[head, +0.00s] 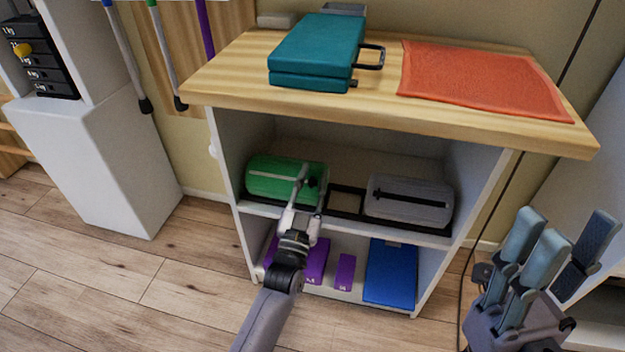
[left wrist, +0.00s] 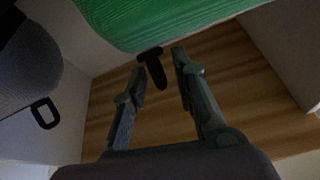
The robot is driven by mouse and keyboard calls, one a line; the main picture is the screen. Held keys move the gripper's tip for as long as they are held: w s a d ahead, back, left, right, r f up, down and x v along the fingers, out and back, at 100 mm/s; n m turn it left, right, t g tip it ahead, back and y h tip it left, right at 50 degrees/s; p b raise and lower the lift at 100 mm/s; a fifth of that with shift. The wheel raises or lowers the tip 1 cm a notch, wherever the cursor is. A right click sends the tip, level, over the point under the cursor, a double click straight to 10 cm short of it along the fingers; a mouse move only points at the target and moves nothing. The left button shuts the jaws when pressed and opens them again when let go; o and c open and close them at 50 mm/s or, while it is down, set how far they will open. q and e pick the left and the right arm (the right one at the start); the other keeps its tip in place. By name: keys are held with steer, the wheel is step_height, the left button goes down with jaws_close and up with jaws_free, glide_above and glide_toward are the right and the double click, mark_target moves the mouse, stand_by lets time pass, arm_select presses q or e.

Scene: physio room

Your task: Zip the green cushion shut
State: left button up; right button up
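The green cushion (head: 280,180) lies on the left of the middle shelf, with a pale zip line along its upper face. In the left wrist view the green cushion (left wrist: 165,22) fills the top, and its black zip pull (left wrist: 154,68) hangs off it. My left gripper (head: 310,180) is at the cushion's right end. In the left wrist view its two fingers (left wrist: 160,62) are apart, with the pull between or just beyond their tips; I see a gap on each side. My right gripper (head: 550,230) is open and empty at the right, away from the shelf.
A grey cushion (head: 408,200) with a dark zip line lies right of the green one. Purple blocks (head: 345,271) and a blue block (head: 391,273) stand on the lower shelf. The wooden top (head: 225,85) overhangs the shelf and carries a teal case (head: 318,45) and an orange mat (head: 480,78).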

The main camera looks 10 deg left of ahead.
arm_select(q)
steer(key=v, duration=1.2)
steer(key=shift+r, duration=0.1)
stand_by(0.6)
